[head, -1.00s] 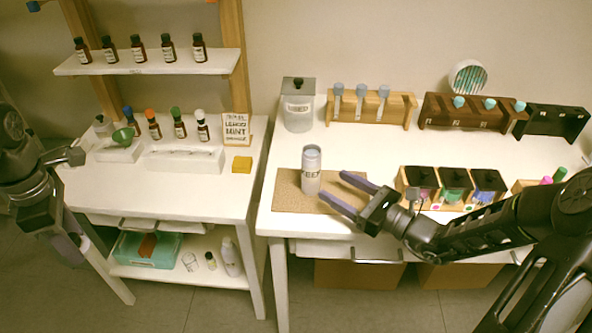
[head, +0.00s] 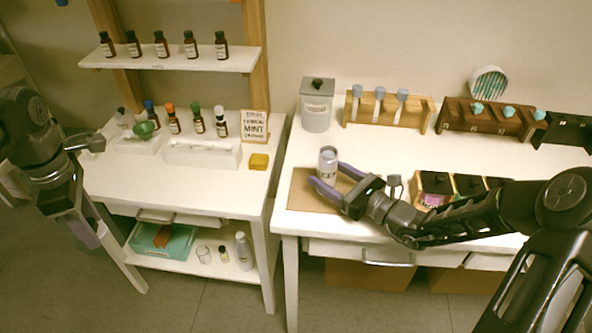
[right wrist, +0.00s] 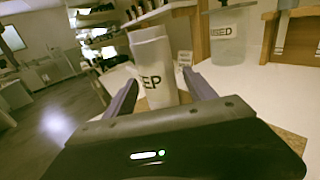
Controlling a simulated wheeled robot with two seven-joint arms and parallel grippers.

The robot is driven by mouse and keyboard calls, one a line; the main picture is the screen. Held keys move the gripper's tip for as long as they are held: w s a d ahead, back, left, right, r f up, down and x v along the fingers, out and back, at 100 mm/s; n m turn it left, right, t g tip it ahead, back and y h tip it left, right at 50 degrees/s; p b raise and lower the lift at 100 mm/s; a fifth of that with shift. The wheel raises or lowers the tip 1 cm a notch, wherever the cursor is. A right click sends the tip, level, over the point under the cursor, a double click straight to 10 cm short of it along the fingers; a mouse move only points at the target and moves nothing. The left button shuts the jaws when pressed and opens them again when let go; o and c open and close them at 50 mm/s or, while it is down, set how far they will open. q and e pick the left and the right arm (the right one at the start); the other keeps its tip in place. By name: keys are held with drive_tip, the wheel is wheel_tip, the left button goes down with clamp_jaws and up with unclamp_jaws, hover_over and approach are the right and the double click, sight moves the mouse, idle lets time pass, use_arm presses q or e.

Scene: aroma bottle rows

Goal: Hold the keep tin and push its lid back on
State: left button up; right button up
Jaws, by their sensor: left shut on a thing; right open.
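The keep tin (head: 327,166), a pale cylinder with dark lettering, stands upright on the brown mat (head: 302,190) on the right table. It also shows in the right wrist view (right wrist: 152,62), with "EP" readable. My right gripper (head: 328,174) is open, with its purple fingers on either side of the tin's near side; contact cannot be told. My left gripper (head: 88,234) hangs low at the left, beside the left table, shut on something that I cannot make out. I cannot pick out the lid, and the tin's top is too small to read clearly.
Behind the tin stand a grey canister (head: 317,105) and a wooden rack (head: 388,112) with blue-topped tubes. Small dark-lidded boxes (head: 436,185) stand right of the tin, near my right arm. The left table holds bottles, a yellow block (head: 259,161) and a sign (head: 255,127).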

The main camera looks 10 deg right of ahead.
use_arm(q)
drive_tip(key=shift+r+p, duration=0.45)
drive_tip(key=shift+r, duration=0.15)
use_arm(e)
drive_tip(key=x, duration=0.4)
clamp_jaws()
idle(0.4)
use_arm(q)
drive_tip(key=shift+f, duration=0.2)
use_arm(e)
drive_tip(key=shift+r, duration=0.15)
